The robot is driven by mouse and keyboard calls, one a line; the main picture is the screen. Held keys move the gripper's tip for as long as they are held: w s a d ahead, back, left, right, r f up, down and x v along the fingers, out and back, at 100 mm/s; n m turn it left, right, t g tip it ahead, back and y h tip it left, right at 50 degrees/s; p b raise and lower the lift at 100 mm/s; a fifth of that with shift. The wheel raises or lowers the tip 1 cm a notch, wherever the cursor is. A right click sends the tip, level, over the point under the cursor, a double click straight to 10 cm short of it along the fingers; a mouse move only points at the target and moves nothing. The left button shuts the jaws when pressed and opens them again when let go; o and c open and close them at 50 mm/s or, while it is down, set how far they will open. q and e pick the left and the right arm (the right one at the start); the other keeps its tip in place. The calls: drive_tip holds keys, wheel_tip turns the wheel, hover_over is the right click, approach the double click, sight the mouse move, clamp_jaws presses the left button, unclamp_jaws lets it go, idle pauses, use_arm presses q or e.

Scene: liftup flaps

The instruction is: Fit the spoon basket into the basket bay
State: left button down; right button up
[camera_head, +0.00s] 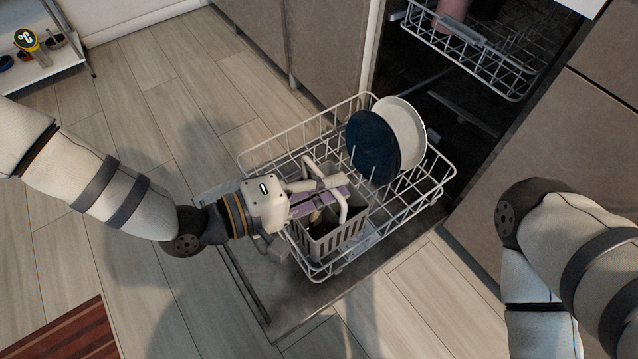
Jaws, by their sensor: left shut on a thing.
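The grey spoon basket (333,240) is a slotted box with a light looped handle. It is at the front left part of the white lower dishwasher rack (413,207), within the rack's outline. I cannot tell whether its base rests on the rack floor. My left gripper (325,187) reaches in from the left and is shut on the basket at its handle. The gripper hides part of the basket's top and inside. The basket bay is not clearly visible beneath the basket. My right arm shows at the right edge, but its gripper is out of view.
A dark blue plate (373,148) and a white plate (408,130) stand upright at the rack's back. The open dishwasher door (290,312) lies under the rack. An upper rack (480,62) holds a pink cup (452,12). A striped rug (65,335) lies at lower left.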

sight(326, 221)
drive_tip(key=shift+f, duration=0.1)
